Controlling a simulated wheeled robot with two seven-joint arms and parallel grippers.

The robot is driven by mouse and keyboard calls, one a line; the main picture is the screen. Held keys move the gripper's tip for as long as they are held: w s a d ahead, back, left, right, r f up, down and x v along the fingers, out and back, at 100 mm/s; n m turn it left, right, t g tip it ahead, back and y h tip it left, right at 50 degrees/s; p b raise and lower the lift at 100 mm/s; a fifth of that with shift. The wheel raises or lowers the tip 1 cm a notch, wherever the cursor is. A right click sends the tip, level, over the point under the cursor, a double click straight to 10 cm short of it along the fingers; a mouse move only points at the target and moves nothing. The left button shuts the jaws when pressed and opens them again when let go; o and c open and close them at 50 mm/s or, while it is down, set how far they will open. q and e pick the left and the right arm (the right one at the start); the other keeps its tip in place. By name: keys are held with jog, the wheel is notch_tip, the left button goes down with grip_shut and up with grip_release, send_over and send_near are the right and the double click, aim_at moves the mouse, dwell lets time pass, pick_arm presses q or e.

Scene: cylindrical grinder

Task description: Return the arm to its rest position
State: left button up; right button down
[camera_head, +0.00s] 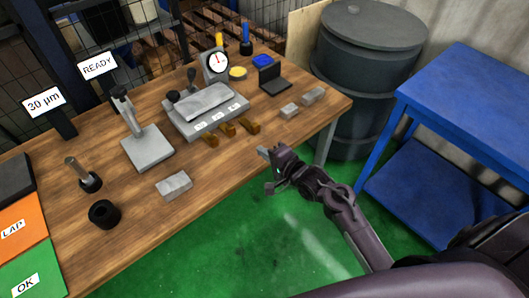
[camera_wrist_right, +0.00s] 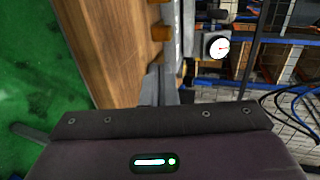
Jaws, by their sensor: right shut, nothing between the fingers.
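My right gripper (camera_head: 266,154) is in the head view, at the end of my dark purple arm that comes in from the lower right. It hangs near the front edge of the wooden workbench (camera_head: 247,188), over or just beside the edge. Its fingers are shut with nothing between them. In the right wrist view the grey fingers (camera_wrist_right: 157,82) show close to the bench edge. I do not see my left arm or left gripper.
On the bench stand a grey fixture (camera_head: 205,110) with brass pieces (camera_head: 228,128), a dial gauge (camera_head: 216,64), several metal blocks (camera_head: 174,186) and a black ring (camera_head: 104,214). A dark drum (camera_head: 366,70) and blue table (camera_head: 470,100) stand right. Green floor (camera_head: 270,240) is open.

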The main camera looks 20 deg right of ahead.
dwell(0.4)
jog(key=s+r+n+g+h, duration=0.2)
jog(key=s+n+g, duration=0.3)
jog(key=s+n, duration=0.5)
jog(key=s+r+n+g+h, duration=0.25)
jog(key=s+n+g, duration=0.3)
jog(key=s, duration=0.75)
notch_tip(320, 180, down, 28)
jog(key=s, duration=0.1)
jog(key=s+d+f+g, duration=0.1)
jog(key=s+d+f, duration=0.1)
jog(key=s+f, duration=0.8)
jog(key=s+d+f+g, duration=0.1)
jog(key=s+d+f, duration=0.1)
jog(key=s+f, duration=0.8)
jog(key=shift+s+d+n, duration=0.15)
jog(key=shift+s+n, duration=0.1)
jog(key=shift+n, duration=0.2)
